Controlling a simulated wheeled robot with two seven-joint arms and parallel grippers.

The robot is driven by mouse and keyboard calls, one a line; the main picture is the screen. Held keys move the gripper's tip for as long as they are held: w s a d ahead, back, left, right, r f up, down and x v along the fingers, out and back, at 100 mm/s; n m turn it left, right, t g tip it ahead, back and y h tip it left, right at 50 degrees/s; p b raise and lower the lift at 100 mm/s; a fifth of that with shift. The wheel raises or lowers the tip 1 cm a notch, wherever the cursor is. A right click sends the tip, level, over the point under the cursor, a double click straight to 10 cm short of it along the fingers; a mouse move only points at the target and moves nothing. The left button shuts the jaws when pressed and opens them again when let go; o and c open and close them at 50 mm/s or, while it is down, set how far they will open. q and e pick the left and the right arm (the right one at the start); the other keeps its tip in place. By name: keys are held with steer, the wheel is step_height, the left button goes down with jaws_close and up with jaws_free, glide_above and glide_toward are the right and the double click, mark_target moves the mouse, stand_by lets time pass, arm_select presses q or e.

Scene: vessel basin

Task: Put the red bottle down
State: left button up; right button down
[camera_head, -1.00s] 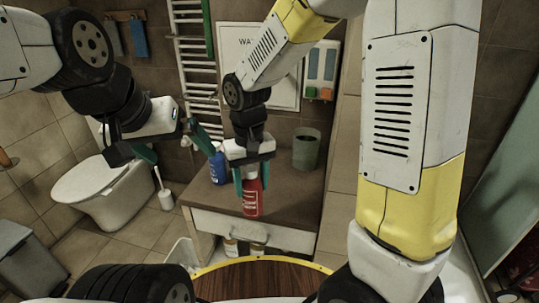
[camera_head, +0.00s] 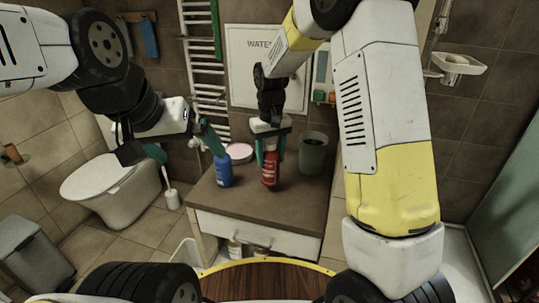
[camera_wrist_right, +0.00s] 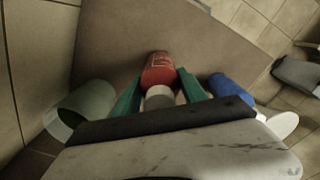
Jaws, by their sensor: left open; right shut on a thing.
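The red bottle (camera_head: 270,170) is upright over the brown counter top (camera_head: 277,205), between the fingers of my right gripper (camera_head: 270,150). In the right wrist view the red bottle (camera_wrist_right: 159,72) sits between the two green fingers of the right gripper (camera_wrist_right: 158,90), which is shut on it. I cannot tell whether its base touches the counter. My left gripper (camera_head: 183,145) is open and empty, to the left of the counter.
A blue bottle (camera_head: 223,170) stands left of the red one. A grey-green cup (camera_head: 313,153) stands to the right. A pink round dish (camera_head: 239,152) lies behind. The front of the counter is clear. A toilet (camera_head: 110,188) is at left.

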mark_target(271, 165)
steer(key=shift+f, duration=1.55)
steer(key=shift+f, duration=0.15)
steer(key=c, duration=0.6)
jaws_free()
steer(key=shift+c, duration=0.2)
